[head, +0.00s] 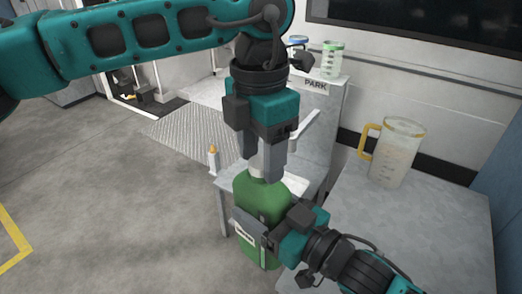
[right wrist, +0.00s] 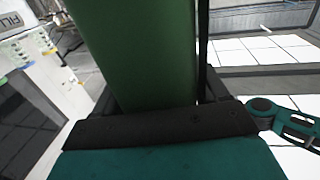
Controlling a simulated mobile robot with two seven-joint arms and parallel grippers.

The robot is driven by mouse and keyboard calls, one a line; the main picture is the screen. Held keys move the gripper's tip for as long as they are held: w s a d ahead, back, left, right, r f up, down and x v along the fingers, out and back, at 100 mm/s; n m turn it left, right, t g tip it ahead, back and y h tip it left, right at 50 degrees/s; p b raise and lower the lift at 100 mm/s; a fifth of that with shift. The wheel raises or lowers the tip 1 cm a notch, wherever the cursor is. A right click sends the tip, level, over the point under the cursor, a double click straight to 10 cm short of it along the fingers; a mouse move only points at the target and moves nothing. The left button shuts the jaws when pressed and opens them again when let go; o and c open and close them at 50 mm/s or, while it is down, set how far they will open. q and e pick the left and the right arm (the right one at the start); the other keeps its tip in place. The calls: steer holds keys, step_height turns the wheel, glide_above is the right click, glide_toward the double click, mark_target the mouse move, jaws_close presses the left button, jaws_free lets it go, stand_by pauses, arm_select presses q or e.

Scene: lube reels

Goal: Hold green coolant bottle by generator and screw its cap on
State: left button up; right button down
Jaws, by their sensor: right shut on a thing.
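The green coolant bottle (head: 262,198) stands upright at the corner of a small grey table, and its body fills the middle of the right wrist view (right wrist: 150,50). My right gripper (head: 255,230) is shut on the bottle's body from the right and front. My left gripper (head: 264,165) points straight down over the bottle's top, its fingertips at the neck. A pale piece (head: 257,172), perhaps the cap or neck, shows at the fingertips. The fingers hide most of it, so I cannot tell whether they grip it or how the cap sits. I cannot make out a generator.
A clear jug with a yellow handle (head: 397,152) stands on the grey table (head: 440,215) at right. A green-topped container (head: 332,60) stands on the shelf marked PARK behind. A small orange-tipped bottle (head: 213,158) is left of the green bottle. The floor at left is open.

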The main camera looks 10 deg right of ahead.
arm_select(q)
steer(key=o, duration=0.3)
step_height(320, 180, up, 12)
stand_by(0.6)
stand_by(0.4)
